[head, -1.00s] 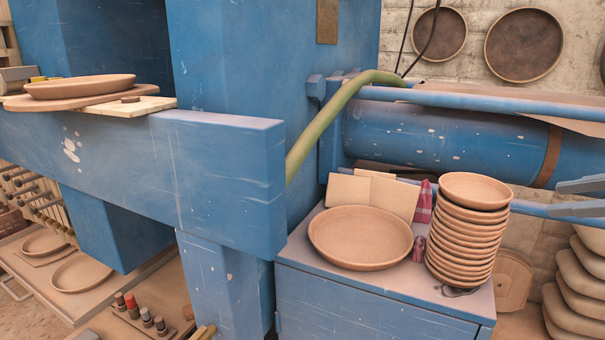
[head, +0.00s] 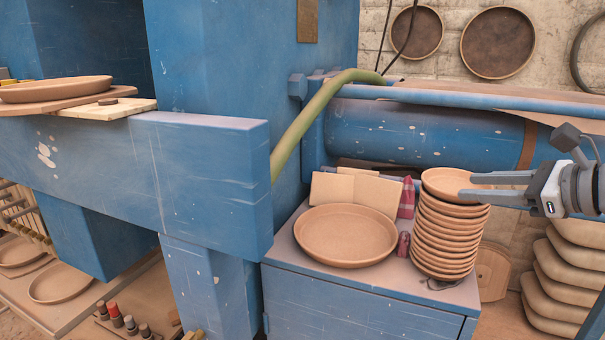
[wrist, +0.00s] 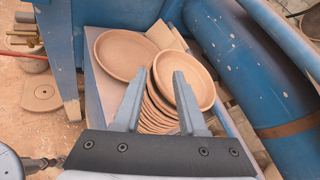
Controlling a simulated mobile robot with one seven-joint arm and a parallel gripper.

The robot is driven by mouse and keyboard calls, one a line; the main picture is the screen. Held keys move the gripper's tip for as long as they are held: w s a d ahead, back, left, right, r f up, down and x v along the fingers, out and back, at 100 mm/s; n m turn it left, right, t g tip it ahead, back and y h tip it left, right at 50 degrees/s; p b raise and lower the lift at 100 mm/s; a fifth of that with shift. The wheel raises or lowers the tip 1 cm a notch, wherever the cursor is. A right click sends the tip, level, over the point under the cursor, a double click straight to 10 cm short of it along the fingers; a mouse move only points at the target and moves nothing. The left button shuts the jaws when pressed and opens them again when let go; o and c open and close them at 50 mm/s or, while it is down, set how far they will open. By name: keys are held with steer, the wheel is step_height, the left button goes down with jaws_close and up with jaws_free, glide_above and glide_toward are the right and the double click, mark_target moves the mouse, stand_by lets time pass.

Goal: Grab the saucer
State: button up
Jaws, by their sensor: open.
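A tall stack of clay saucers (head: 445,240) stands on the right end of the blue cabinet top. The top saucer (head: 447,183) sits slightly tilted on the stack; it also shows in the wrist view (wrist: 195,72). A wider clay dish (head: 345,236) lies flat to the left of the stack, and in the wrist view (wrist: 120,52). My gripper (head: 480,187) is open and empty, coming in from the right with its fingertips at the right rim of the top saucer. In the wrist view my fingers (wrist: 157,88) point towards the stack, one overlapping the top saucer's near edge.
The blue cabinet (head: 360,310) bears the dishes. A blue cylinder (head: 430,133) and pipe run behind the stack. More stacked clay pieces (head: 565,270) stand at right.

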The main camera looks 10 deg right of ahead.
mark_target(448, 192)
steer(key=shift+f+x, duration=0.2)
steer(key=shift+x, duration=1.4)
steer(key=shift+f+x, duration=0.15)
steer(key=shift+x, duration=1.4)
steer(key=shift+s+a, duration=0.1)
steer(key=shift+s, duration=0.1)
steer(key=shift+c, duration=0.2)
jaws_close()
